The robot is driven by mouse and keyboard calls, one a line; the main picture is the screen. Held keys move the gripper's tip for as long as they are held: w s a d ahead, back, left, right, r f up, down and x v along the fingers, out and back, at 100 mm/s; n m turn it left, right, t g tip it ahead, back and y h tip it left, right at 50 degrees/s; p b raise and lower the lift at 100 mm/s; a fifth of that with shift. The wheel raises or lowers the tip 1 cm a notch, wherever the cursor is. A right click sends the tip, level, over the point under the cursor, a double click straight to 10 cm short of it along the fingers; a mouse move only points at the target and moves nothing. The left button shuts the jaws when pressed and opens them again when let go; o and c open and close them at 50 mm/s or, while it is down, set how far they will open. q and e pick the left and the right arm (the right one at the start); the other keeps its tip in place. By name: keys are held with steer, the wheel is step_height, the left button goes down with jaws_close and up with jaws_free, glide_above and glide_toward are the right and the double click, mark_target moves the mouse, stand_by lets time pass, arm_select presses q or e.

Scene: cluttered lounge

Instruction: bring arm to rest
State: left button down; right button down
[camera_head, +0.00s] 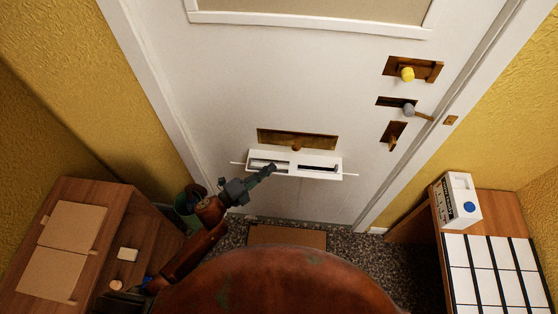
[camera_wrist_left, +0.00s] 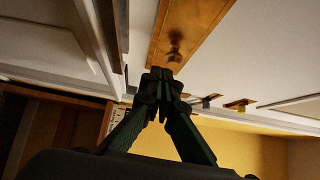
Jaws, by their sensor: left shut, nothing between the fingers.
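My left arm comes in from the lower left in the head view, rusty red-brown. Its gripper (camera_head: 266,172) is shut and empty, in front of or over the white slotted tray (camera_head: 325,173) on the door; I cannot tell whether they touch. In the left wrist view the dark fingers (camera_wrist_left: 165,78) meet at their tips, with a brass plate and its small knob (camera_wrist_left: 174,50) behind them. My right gripper is not in view.
The white door (camera_head: 220,90) carries a brass plate (camera_head: 297,139), a yellow knob (camera_head: 407,74) and a grey-knobbed lever (camera_head: 409,108). A wooden cabinet (camera_head: 115,215) stands left, with a green bin (camera_head: 186,210) beside it. A white box (camera_head: 461,201) sits on the right-hand cabinet.

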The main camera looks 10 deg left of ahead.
arm_select(q)
steer(key=v, duration=0.3)
steer(key=shift+s, duration=0.15)
steer(key=shift+r, duration=0.1)
